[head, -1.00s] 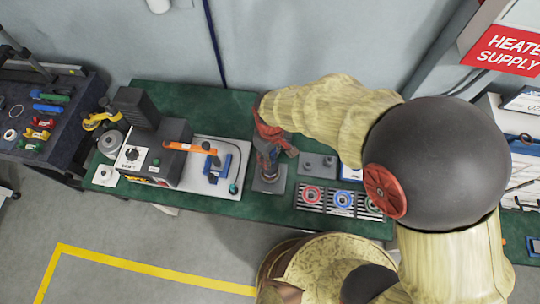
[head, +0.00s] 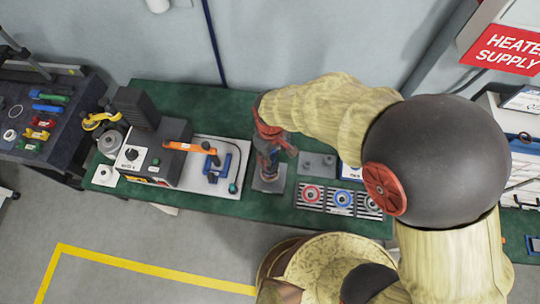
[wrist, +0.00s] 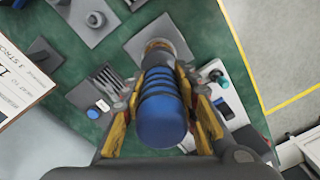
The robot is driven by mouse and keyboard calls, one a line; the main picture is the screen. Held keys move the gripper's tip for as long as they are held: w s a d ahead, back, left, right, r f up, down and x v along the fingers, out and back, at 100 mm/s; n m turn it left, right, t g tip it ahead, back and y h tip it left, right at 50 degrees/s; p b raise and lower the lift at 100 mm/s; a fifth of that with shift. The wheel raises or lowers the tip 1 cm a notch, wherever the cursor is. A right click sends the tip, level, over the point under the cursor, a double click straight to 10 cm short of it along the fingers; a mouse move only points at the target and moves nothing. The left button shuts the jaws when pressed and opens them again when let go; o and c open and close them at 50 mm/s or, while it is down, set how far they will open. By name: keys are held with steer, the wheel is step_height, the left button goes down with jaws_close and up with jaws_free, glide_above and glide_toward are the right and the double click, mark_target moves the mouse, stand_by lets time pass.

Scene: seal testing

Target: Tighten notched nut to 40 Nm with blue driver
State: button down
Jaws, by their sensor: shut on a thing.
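The blue driver (wrist: 162,118) is upright in the wrist view, with its ribbed blue handle between the yellow-edged fingers of my gripper (wrist: 160,88). My gripper is shut on that handle. Below the handle, a brass-coloured round part (wrist: 158,46) stands over a grey square block (wrist: 178,38). The handle and fingers cover the driver's lower end, so I cannot tell whether it sits in the notched nut; no notches are visible. In the head view my gripper (head: 268,152) is directly above the same grey block (head: 269,181).
Right of my gripper in the head view are a grey block with studs (head: 318,164) and a slotted rack (head: 326,206) with red and blue rings.

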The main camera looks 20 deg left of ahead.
steer(key=shift+f+b, duration=0.65)
steer(key=shift+f, duration=0.6)
stand_by(2.2)
steer(key=shift+r+p, duration=1.75)
steer(key=shift+r, duration=0.8)
steer(key=shift+f, duration=0.1)
